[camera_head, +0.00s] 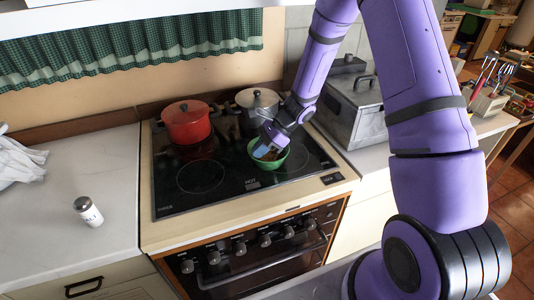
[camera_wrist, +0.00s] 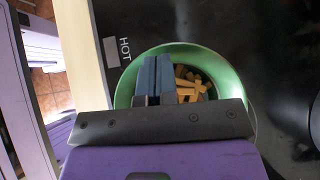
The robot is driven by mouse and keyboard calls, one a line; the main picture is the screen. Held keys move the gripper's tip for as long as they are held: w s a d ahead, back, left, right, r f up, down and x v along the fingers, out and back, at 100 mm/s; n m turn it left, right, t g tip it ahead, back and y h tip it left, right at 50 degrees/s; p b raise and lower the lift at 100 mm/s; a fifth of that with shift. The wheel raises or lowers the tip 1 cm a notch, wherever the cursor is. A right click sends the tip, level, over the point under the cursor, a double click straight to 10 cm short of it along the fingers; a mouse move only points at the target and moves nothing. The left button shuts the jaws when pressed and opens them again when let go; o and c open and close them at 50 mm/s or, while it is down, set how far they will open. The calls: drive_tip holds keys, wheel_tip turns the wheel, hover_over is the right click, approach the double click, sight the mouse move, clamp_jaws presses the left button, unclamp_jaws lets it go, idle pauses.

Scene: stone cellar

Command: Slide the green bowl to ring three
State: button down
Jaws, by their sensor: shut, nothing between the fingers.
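The green bowl (camera_head: 279,163) stands upright on the right part of the black glass cooktop (camera_head: 232,186). In the wrist view, the green bowl (camera_wrist: 205,54) holds several yellow-brown pieces (camera_wrist: 190,84). My gripper (camera_head: 268,151) reaches down at the bowl from the upper right. In the wrist view, the blue fingers of my gripper (camera_wrist: 157,78) are together, over or inside the bowl, with nothing between them. Whether they touch the bowl's wall I cannot tell. A bare ring (camera_head: 200,177) shows to the left of the bowl. I cannot read any ring numbers.
A red pot (camera_head: 187,123) and a steel pot (camera_head: 258,104) stand along the back of the cooktop. A grey metal box (camera_head: 352,107) is at the right. The cooktop's front left is clear.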

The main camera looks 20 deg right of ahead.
drive_tip(key=a, duration=2.2)
drive_tip(key=shift+w, duration=0.35)
